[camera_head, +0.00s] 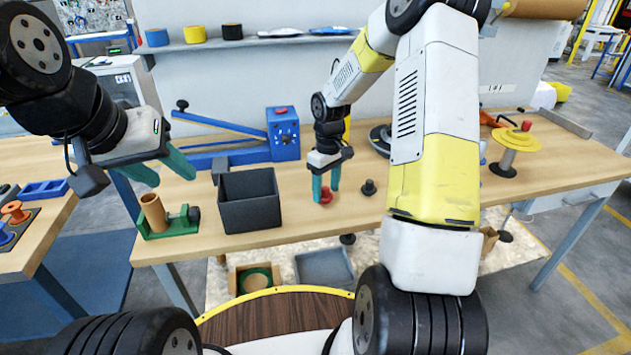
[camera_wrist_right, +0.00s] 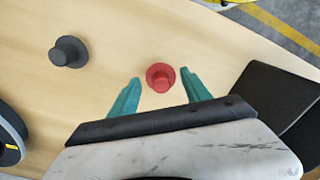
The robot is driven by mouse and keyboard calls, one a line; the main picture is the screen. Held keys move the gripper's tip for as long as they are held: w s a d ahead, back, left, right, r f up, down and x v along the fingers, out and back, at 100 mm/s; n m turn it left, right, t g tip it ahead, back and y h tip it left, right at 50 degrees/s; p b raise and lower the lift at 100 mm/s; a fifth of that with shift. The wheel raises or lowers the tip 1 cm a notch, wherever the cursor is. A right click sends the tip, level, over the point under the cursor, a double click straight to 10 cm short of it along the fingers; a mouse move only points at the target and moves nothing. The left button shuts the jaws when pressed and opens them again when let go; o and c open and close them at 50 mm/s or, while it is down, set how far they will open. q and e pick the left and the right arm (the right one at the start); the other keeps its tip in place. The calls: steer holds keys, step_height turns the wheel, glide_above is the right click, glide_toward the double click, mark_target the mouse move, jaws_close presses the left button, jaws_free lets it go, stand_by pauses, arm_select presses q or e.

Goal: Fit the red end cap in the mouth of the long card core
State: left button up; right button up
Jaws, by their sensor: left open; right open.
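The red end cap (camera_head: 326,195) stands on the table right of the dark grey bin. In the right wrist view the red end cap (camera_wrist_right: 160,77) sits between the spread fingertips of my right gripper (camera_wrist_right: 164,85). In the head view my right gripper (camera_head: 326,188) points down over it, open, and is not closed on it. A short tan card tube (camera_head: 153,213) stands upright in a green holder (camera_head: 182,222) at the table's left end; I cannot tell if it is the long card core. My left gripper (camera_head: 160,175) is open and empty above this tube.
A dark grey bin (camera_head: 248,215) stands between my grippers. A blue machine (camera_head: 283,133) is behind. A yellow disc on a post (camera_head: 514,140) stands at the right.

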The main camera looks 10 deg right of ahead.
steer(key=shift+f, duration=0.5)
steer(key=c, duration=1.2)
steer(key=shift+o, duration=0.2)
steer(key=shift+r, duration=0.1)
